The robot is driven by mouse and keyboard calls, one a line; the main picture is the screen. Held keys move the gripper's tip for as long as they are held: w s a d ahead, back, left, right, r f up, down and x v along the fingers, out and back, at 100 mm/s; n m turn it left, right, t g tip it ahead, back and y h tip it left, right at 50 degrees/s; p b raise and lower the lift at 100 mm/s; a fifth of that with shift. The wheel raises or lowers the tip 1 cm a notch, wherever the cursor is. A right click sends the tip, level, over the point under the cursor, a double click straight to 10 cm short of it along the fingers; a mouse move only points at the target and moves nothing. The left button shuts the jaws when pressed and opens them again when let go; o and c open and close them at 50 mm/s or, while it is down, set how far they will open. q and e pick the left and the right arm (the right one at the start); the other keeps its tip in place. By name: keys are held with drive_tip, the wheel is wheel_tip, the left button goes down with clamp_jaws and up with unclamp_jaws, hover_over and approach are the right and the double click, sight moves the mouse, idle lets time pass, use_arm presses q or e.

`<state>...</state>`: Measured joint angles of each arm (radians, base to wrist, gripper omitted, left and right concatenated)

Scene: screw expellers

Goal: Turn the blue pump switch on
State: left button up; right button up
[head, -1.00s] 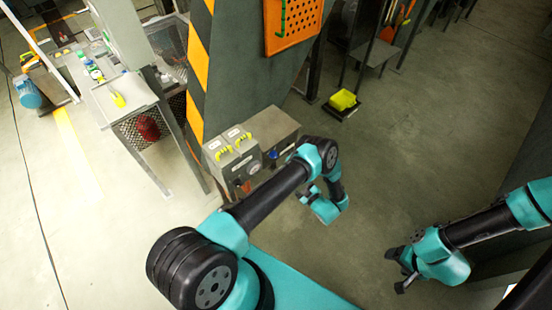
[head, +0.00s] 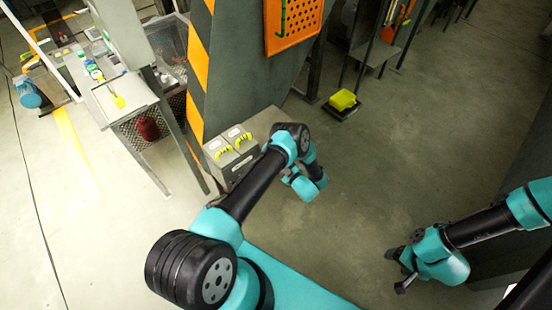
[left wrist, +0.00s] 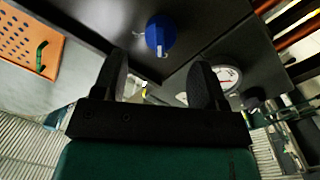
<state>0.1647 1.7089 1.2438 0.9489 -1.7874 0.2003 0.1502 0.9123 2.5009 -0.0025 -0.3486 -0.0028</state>
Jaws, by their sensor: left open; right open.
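The blue pump switch (left wrist: 161,34) is a round blue knob with a white mark on a dark panel face, in the upper middle of the left wrist view. My left gripper (left wrist: 160,75) is open, with its two dark fingers apart and the knob showing just beyond and between their tips. My right gripper (head: 400,270) is open and empty over the floor at the right.
A round white gauge (left wrist: 226,78) sits on the panel close to my left gripper's right finger. Yellow handles (head: 243,141) top the control box. A striped pillar (head: 198,75) stands behind it.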

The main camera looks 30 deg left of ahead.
use_arm(q)
drive_tip(key=x, duration=0.4)
drive_tip(key=shift+w+a, duration=0.15)
drive_tip(key=shift+a, duration=0.25)
drive_tip(key=c, duration=0.9)
